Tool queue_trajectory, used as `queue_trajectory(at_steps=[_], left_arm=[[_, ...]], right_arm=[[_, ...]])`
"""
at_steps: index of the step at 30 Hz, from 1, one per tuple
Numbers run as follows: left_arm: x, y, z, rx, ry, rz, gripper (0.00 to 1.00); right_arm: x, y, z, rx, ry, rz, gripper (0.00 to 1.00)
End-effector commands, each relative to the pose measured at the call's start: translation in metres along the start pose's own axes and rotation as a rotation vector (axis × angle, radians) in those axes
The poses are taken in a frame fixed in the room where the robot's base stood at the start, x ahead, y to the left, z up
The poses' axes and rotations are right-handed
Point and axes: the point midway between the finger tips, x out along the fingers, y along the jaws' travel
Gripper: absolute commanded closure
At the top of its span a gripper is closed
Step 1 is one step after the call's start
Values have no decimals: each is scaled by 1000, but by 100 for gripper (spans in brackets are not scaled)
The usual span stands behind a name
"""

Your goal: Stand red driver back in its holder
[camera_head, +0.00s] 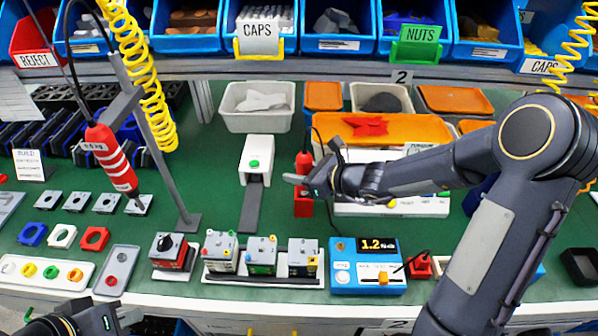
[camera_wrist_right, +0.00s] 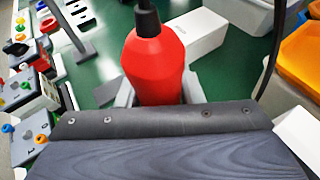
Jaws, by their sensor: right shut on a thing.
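A red driver (camera_head: 304,162) stands upright in the middle of the bench, with a dark cable at its top. My right gripper (camera_head: 308,184) is shut on it from the right; the wrist view shows the red driver body (camera_wrist_right: 155,62) between the grey fingers (camera_wrist_right: 158,92). A red block-like holder (camera_head: 303,207) shows directly below the driver. The gripper hides the join, so I cannot tell whether the driver is seated in it. My left gripper (camera_head: 98,322) is at the bottom left edge, mostly cut off, away from the driver.
A white dispenser (camera_head: 257,155) stands left of the driver. A blue meter (camera_head: 366,265) and several switch boxes (camera_head: 262,255) line the front. An orange tray (camera_head: 380,130) lies behind.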

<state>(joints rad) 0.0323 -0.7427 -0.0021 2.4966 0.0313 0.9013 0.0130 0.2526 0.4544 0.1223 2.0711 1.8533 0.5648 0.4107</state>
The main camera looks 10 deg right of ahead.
Motion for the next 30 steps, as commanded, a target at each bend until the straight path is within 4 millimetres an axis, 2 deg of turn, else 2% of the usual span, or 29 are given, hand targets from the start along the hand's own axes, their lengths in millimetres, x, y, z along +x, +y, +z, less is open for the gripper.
queue_trajectory(at_steps=[30], left_arm=[[8,-4,4,0,0,0,100]], right_arm=[[2,0,-4,-2,-3,0,100]])
